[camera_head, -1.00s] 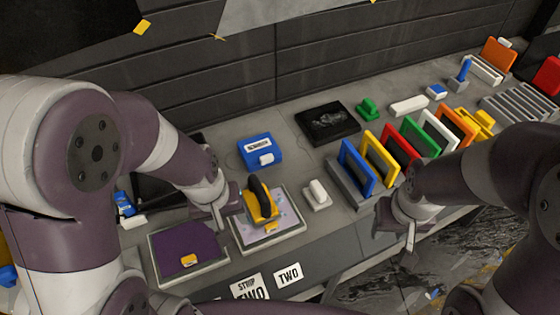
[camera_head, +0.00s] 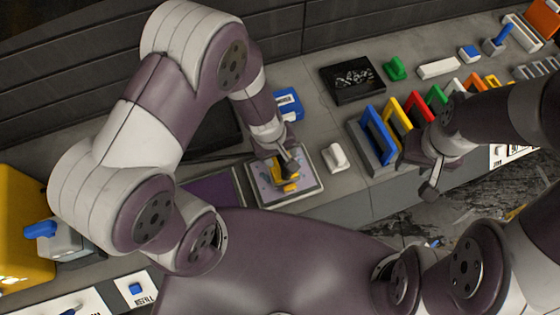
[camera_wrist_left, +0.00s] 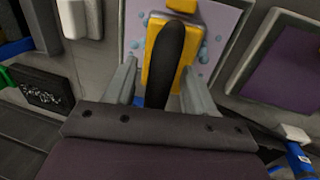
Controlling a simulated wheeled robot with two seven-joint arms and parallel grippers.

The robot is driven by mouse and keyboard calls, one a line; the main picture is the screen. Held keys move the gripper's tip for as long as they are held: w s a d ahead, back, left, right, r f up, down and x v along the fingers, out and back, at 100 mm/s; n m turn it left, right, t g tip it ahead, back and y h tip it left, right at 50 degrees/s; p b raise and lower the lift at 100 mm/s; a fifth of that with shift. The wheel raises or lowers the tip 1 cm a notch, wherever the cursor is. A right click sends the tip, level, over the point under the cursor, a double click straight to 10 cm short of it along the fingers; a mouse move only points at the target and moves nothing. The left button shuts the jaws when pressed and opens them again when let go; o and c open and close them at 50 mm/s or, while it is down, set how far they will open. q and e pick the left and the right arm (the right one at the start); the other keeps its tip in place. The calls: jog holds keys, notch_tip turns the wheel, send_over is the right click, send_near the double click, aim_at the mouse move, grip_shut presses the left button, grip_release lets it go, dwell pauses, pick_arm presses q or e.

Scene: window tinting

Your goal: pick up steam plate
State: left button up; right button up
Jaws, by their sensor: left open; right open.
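The steam plate is a yellow block with a black handle. In the head view the steam plate (camera_head: 288,184) stands on a framed lilac panel (camera_head: 308,192) with blue spots, partly hidden by my left gripper (camera_head: 283,163). In the left wrist view the black handle (camera_wrist_left: 166,60) of the steam plate lies between the two open fingers of my left gripper (camera_wrist_left: 158,85). I cannot tell whether the fingers touch it. My right gripper (camera_head: 432,182) is open and empty, over the front edge of the bench to the right.
A white block tool (camera_head: 336,157) sits just right of the lilac panel. A rack of coloured frames (camera_head: 378,135) stands further right. A blue box (camera_head: 289,103) is behind the panel, and a dark purple panel (camera_head: 213,190) lies left of it.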

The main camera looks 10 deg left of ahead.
pick_arm(q)
jog(key=shift+s+d, duration=0.15)
jog(key=shift+s, duration=0.05)
jog(key=shift+w, duration=0.1)
grip_shut()
